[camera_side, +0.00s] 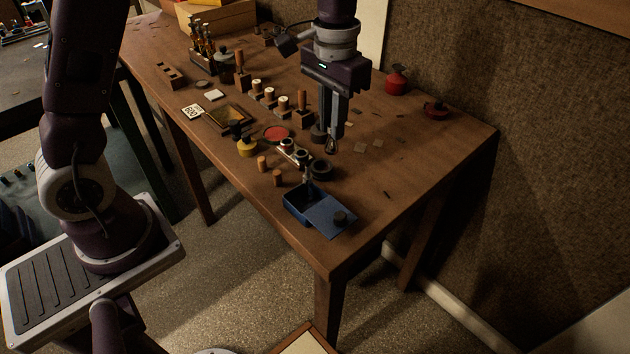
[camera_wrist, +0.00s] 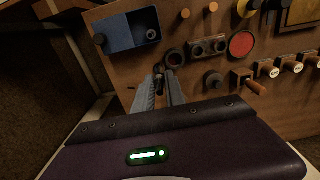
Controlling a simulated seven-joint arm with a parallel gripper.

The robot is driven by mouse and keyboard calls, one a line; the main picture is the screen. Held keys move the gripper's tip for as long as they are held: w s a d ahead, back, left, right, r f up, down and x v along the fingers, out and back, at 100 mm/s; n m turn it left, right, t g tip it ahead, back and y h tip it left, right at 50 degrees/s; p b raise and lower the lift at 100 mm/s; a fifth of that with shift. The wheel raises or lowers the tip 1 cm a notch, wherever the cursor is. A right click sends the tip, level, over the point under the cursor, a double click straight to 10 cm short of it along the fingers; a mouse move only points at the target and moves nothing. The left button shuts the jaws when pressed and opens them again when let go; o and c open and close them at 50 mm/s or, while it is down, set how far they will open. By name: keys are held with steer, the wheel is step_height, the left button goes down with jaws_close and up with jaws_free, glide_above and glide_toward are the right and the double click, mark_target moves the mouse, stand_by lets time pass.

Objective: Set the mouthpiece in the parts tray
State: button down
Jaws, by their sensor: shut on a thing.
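My gripper (camera_side: 333,132) points down over the right half of the wooden table, its fingers close together on a small dark piece, which I take to be the mouthpiece (camera_side: 331,147). In the wrist view my fingertips (camera_wrist: 160,78) meet at this piece, and the fingers hide part of it. The blue parts tray (camera_side: 295,209) stands near the table's front corner, nearer the side camera than my gripper. A flat blue lid with a dark knob lies at its right side. The tray (camera_wrist: 122,20) also shows at the upper left of the wrist view, apart from my gripper. A small dark item is inside it.
A red disc (camera_side: 276,133), a yellow jar (camera_side: 247,148) and several wooden-handled tools are to the left. Red containers (camera_side: 396,82) stand at the back right. The table's right front is mostly clear.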

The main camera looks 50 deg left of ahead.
mark_target(329, 144)
step_height(329, 144, up, 7)
steer(key=s+d, duration=0.2)
steer(key=s, duration=0.7)
steer(key=f, duration=1.5)
steer(key=shift+s+d+f, duration=0.1)
steer(key=shift+s+d, duration=0.05)
steer(key=shift+d, duration=0.05)
steer(key=shift+f, duration=0.1)
steer(key=c, duration=1.4)
jaws_free()
